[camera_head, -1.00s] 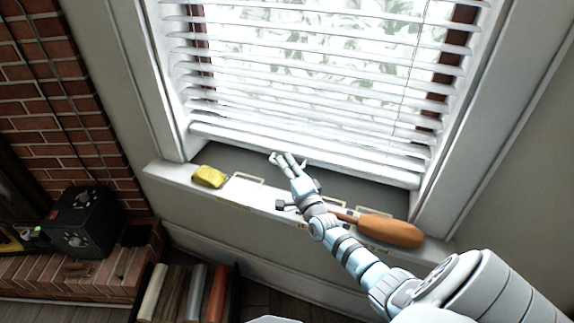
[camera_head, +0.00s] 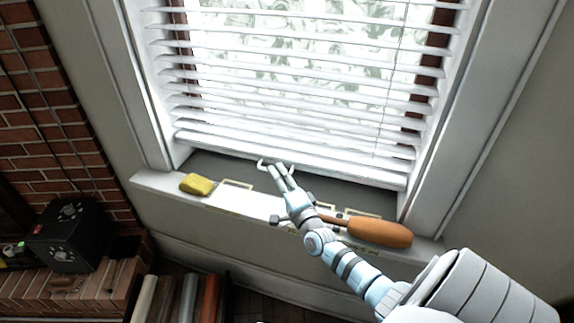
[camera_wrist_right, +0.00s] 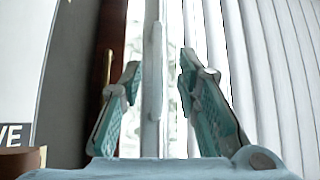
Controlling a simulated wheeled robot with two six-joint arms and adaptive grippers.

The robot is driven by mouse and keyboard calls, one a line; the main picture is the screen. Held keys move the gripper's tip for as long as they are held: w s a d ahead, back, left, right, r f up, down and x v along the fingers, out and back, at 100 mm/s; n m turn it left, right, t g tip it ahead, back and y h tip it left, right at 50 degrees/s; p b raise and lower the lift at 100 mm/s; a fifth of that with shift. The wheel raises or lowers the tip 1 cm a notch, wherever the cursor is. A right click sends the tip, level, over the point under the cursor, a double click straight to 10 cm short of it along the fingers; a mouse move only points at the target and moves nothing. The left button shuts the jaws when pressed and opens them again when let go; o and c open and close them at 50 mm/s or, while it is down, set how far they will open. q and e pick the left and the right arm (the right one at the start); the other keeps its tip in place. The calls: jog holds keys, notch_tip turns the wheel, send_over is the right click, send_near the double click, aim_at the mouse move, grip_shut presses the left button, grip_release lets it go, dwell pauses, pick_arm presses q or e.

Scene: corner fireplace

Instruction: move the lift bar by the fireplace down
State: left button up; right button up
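The white bottom bar of the blind (camera_head: 345,172) runs across the lower window, above the sill; I take it as the lift bar. My right gripper (camera_head: 277,167) reaches up from the lower right, its fingers at this bar near the middle. In the right wrist view the gripper (camera_wrist_right: 160,95) is open, one finger on each side of a white upright-looking bar (camera_wrist_right: 152,85). I cannot tell whether either finger touches it. My left gripper is not in view.
On the white sill (camera_head: 150,182) lie a yellow block (camera_head: 197,184) and an orange-brown paddle-shaped thing (camera_head: 380,232) close beside my right arm. A black box (camera_head: 68,236) stands by the brick fireplace (camera_head: 50,120) at left. Several books (camera_head: 190,298) stand below the sill.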

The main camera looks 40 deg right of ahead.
jog(key=v, duration=0.9)
